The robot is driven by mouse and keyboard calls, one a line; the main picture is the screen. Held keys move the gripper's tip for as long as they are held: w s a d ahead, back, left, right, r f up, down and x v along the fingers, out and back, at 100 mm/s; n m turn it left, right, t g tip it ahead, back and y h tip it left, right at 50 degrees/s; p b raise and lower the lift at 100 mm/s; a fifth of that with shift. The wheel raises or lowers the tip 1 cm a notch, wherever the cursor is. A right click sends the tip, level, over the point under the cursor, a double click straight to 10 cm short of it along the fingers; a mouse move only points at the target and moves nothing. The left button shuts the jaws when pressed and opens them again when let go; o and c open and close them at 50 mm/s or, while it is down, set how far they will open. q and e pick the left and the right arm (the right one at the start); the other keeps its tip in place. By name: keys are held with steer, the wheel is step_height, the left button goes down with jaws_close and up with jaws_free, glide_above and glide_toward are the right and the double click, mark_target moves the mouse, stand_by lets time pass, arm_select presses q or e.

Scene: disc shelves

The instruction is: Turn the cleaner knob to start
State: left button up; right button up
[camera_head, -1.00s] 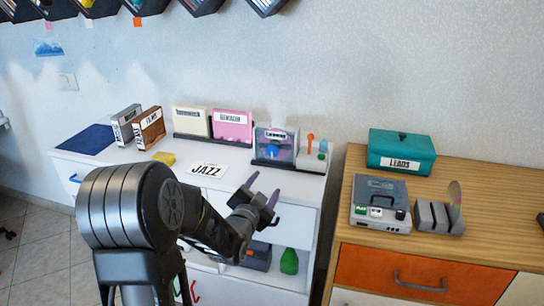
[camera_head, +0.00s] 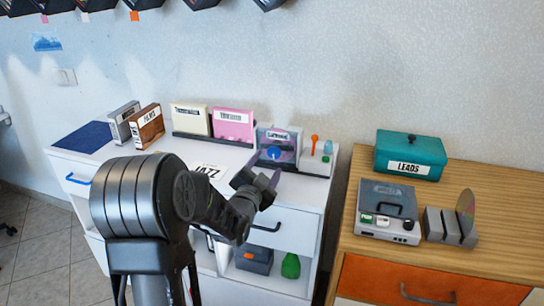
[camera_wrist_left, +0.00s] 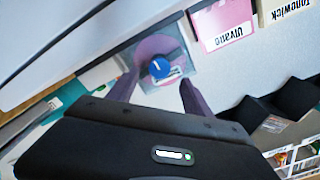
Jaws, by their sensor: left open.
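The cleaner is a clear-fronted box (camera_head: 289,140) with a purple-pink disc inside, at the back right of the white cabinet. Its round blue knob (camera_head: 274,153) is on the front face. In the left wrist view the blue knob (camera_wrist_left: 159,67) lies ahead, between the lines of the fingers and beyond their tips. My left gripper (camera_head: 264,181) is open and empty, in front of and slightly below the cleaner, apart from the knob. It also shows in the left wrist view (camera_wrist_left: 157,92). My right gripper is not in view.
Beside the cleaner stand an orange-topped stick (camera_head: 315,139) and small bottles. Pink (camera_head: 233,124) and cream (camera_head: 190,119) cases stand to its left. A JAZZ card (camera_head: 208,171) lies in front. The wooden cabinet at right holds a teal LEADS box (camera_head: 410,158), a grey device (camera_head: 387,209) and a disc rack (camera_head: 449,226).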

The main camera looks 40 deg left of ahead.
mark_target(273, 154)
arm_select(q)
steer(key=x, duration=0.5)
steer(key=shift+w+a, duration=0.15)
steer(key=shift+w, duration=0.25)
steer(key=shift+c, duration=0.5)
jaws_close()
